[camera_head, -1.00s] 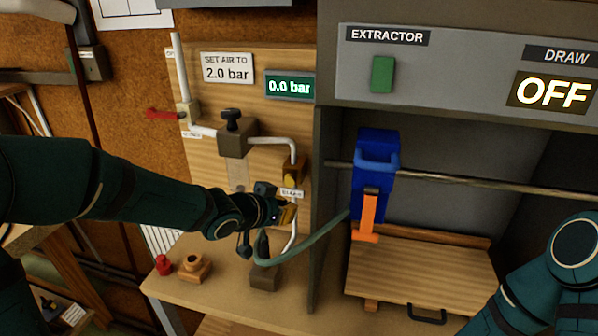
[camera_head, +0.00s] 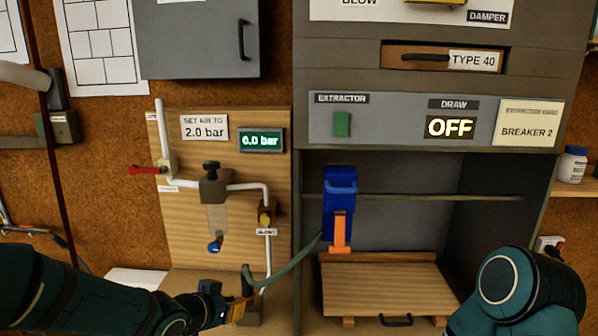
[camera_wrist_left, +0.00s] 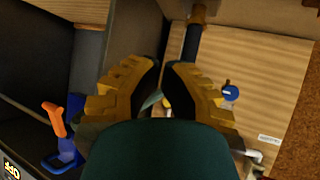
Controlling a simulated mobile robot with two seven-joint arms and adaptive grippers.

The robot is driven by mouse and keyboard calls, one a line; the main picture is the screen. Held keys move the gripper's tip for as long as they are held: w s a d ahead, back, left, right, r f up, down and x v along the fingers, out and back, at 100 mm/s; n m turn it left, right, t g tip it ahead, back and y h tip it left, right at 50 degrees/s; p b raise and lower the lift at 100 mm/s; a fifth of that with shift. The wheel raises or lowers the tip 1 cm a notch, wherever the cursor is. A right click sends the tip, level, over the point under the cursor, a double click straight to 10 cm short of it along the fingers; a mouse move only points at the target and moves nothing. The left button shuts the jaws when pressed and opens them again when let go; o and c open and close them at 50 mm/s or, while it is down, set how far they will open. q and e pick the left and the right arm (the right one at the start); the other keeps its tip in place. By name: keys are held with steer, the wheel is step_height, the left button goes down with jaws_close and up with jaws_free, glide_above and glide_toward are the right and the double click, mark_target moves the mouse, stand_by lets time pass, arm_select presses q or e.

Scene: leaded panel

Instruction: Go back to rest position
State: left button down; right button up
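My left gripper (camera_head: 236,304) is low on the left side, near the lower end of the green hose (camera_head: 285,268) and in front of the pipe board (camera_head: 180,238). In the left wrist view its two yellow fingers (camera_wrist_left: 164,84) stand apart, with a gap between them and no held object seen. Part of the hose shows behind that gap. My right arm (camera_head: 520,292) shows at the lower right, but its gripper is out of view.
A blue holder (camera_head: 340,192) with an orange part (camera_head: 339,230) hangs on a rail in the extractor bay, above a wooden board (camera_head: 388,288). The pipe board carries a red lever (camera_head: 145,170), a blue knob (camera_head: 215,246) and a display (camera_head: 261,140). The extractor display reads OFF (camera_head: 450,127).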

arm_select(q)
step_height(320, 180, down, 10)
steer(key=s+d+n+g, duration=0.2)
steer(key=s+d+f+n+g, duration=0.1)
steer(key=s+f+n+g, duration=0.1)
steer(key=s+f, duration=0.6)
steer(key=s+d+f+n+g+y+b, duration=0.1)
steer(key=s+f+n+g, duration=0.1)
steer(key=s+f, duration=0.7)
step_height(320, 180, down, 2)
steer(key=shift+d+f+g, duration=0.1)
steer(key=shift+d+g, duration=0.25)
steer(key=shift+g, duration=0.55)
arm_select(e)
steer(key=shift+w+d+f, duration=0.1)
steer(key=shift+w+f, duration=0.05)
steer(key=shift+f, duration=0.75)
